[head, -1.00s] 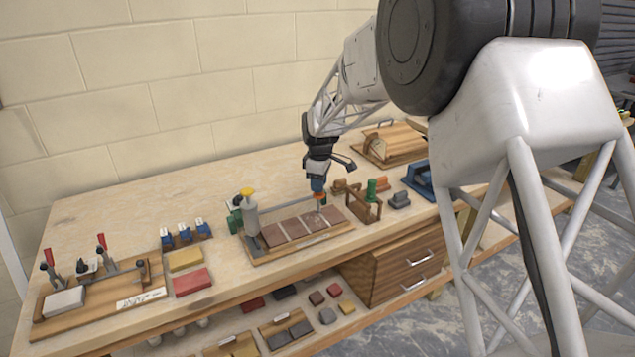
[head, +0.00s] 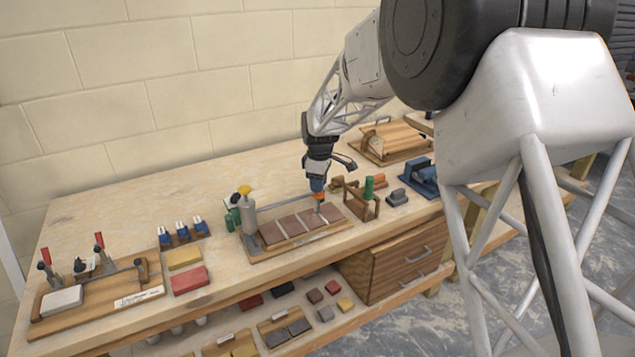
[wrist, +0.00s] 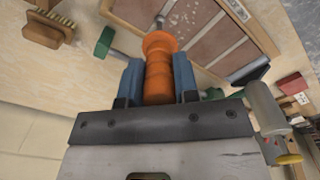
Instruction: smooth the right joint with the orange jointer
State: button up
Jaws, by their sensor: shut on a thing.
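My gripper (head: 318,187) is shut on the orange jointer (wrist: 159,68), whose ribbed handle sits between the blue fingers in the wrist view. The jointer's metal end points away from the gripper, at the edge of the tile board. The board (head: 262,254) carries several brown tiles (head: 290,225) in a row with pale joints between them. In the head view the jointer is over the right end of the row, near the right joint (head: 315,214). I cannot tell whether its tip touches the joint.
A grey caulking tube with a yellow cap (head: 248,212) stands at the board's left end. A wooden rack with a green-handled tool (head: 369,188) stands close to the right. A brush (wrist: 45,28) lies nearby. Red and yellow blocks (head: 190,279) lie further left.

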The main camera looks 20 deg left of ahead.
jog(key=shift+s+d+f, duration=0.15)
jog(key=shift+f, duration=0.05)
dwell(0.3)
jog(key=shift+s+d+r, duration=0.1)
jog(key=shift+s+d, duration=0.3)
jog(key=shift+s+d, duration=0.1)
jog(key=shift+s, duration=0.05)
dwell(0.5)
jog(key=shift+s+d+r, duration=0.1)
jog(key=shift+s+d, duration=0.25)
jog(key=shift+d, duration=0.1)
dwell(0.4)
jog(key=shift+s+d, duration=0.45)
jog(key=shift+s+d, duration=0.15)
jog(key=shift+s, duration=0.05)
dwell(0.4)
jog(key=shift+s+d, duration=0.3)
